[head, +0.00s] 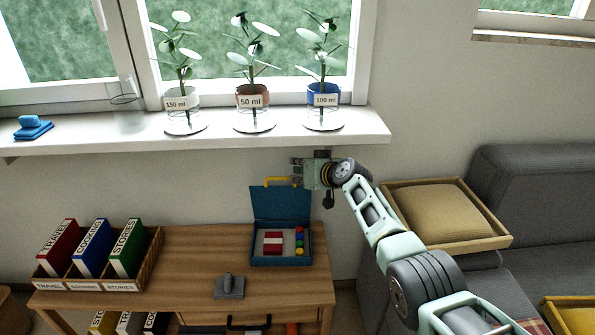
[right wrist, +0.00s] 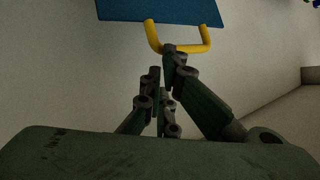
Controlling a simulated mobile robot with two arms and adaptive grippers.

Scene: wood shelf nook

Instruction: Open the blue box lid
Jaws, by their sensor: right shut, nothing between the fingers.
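The blue box (head: 281,258) stands on the wooden table, and its lid (head: 280,204) stands up, open, at the back. A yellow handle (head: 279,181) is on the lid's top edge. Inside the box are a red-and-white block (head: 273,242) and several small coloured balls. My right gripper (head: 297,170) is beside the handle, to its right, shut and empty. In the right wrist view its fingers (right wrist: 160,85) are close to the yellow handle (right wrist: 182,50) under the blue lid (right wrist: 162,10); I cannot tell whether they touch. My left gripper is not in view.
A grey object (head: 229,287) lies near the front. A windowsill (head: 200,130) with three potted plants overhangs behind. A grey sofa (head: 530,200) is at the right.

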